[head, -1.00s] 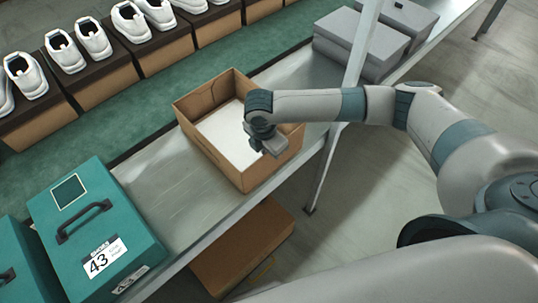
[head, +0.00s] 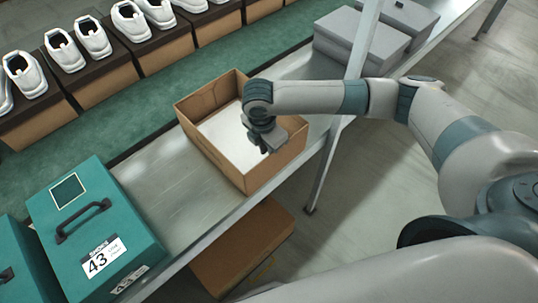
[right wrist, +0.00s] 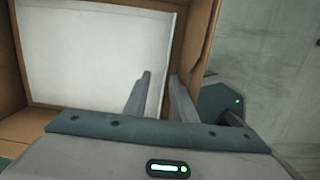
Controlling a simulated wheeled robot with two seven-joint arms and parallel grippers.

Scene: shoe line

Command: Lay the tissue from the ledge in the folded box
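The open brown cardboard box (head: 245,178) stands folded on the metal shelf. A flat white sheet, the tissue (head: 219,130), lies inside on its floor. In the right wrist view the tissue (right wrist: 95,50) fills most of the box floor, close to the brown wall (right wrist: 197,45). My right gripper (head: 262,147) hangs over the right part of the box and hides some of the tissue. Its two fingers (right wrist: 161,76) are apart, with a narrow gap and nothing seen between them. I cannot tell their exact height above the sheet. My left gripper is not in view.
A teal box marked 43 (head: 95,235) stands on the shelf at the left. Grey boxes (head: 360,45) stand at the far right, near a metal post (head: 330,165). White shoes on brown boxes (head: 110,75) line the back. A brown box (head: 240,250) is below the shelf.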

